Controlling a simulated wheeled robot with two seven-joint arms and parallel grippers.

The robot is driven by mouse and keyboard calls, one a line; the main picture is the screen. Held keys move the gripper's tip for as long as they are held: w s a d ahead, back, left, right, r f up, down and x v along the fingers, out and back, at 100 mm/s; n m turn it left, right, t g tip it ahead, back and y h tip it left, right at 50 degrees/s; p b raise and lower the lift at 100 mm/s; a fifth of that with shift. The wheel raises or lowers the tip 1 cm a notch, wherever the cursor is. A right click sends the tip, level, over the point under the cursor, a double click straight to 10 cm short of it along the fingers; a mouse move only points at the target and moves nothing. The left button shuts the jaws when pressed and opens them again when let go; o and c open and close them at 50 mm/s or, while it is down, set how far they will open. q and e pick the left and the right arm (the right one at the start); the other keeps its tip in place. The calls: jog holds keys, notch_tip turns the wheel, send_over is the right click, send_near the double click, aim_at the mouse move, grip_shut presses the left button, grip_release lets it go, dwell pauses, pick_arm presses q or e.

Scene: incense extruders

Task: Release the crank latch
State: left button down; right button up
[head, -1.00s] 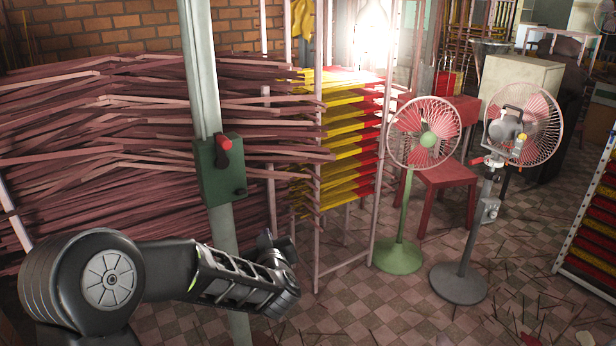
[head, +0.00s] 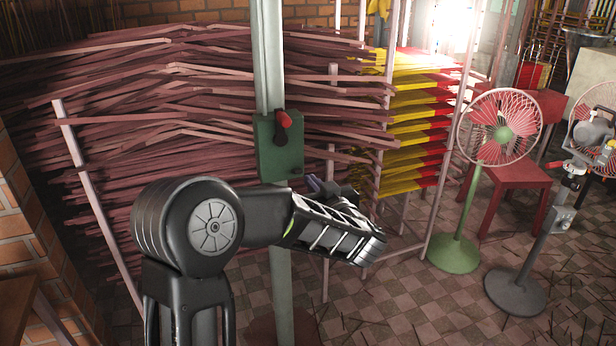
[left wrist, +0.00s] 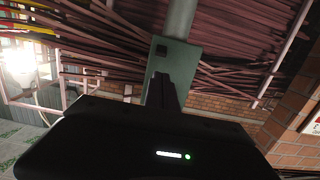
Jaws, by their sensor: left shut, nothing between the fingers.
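A green box (head: 278,158) is fixed on an upright grey pole (head: 270,60). A dark lever with a red knob (head: 283,120) sits on its front and points up. I cannot tell whether this is the crank latch. My left gripper (head: 314,184) is partly hidden behind my own forearm, just below and right of the box in the head view. In the left wrist view the left gripper (left wrist: 163,78) is shut and empty, its fingertips overlapping the green box (left wrist: 184,60). I cannot tell whether they touch it. My right gripper is not in view.
Bundles of maroon incense sticks (head: 130,130) fill the space behind the pole. A green pedestal fan (head: 503,133) and a grey-based fan (head: 515,290) stand further right. Checkered floor lies open in front.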

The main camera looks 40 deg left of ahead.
aim_at(294, 162)
pick_arm(q)
jog(key=p+x, duration=0.1)
jog(key=x, duration=0.8)
jog(key=shift+a, duration=0.15)
